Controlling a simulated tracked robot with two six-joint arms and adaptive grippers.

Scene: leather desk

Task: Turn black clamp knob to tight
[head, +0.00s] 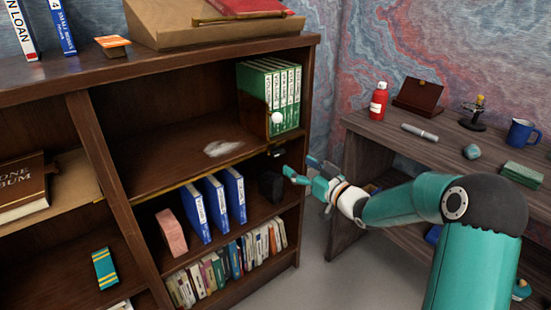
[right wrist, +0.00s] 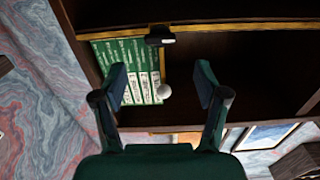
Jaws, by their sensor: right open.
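A small black clamp piece (head: 277,153), which looks like the clamp knob, sits at the front edge of the bookcase's middle shelf, below the green binders. It also shows in the right wrist view (right wrist: 160,36), against the brass-coloured shelf edge; its turned position cannot be told. My right gripper (head: 299,169) is just right of and below it in the head view. In the right wrist view my right gripper (right wrist: 162,78) has its two fingers spread wide with nothing held between them. The clamp lies beyond the fingertips, apart from them. My left gripper is not in view.
Green binders (head: 270,95) stand on the middle shelf, with a white ball (head: 277,117) in front. Blue binders (head: 217,205) and a black block (head: 270,186) stand on the shelf below. A wooden desk (head: 370,128) with a red bottle (head: 379,101) stands right.

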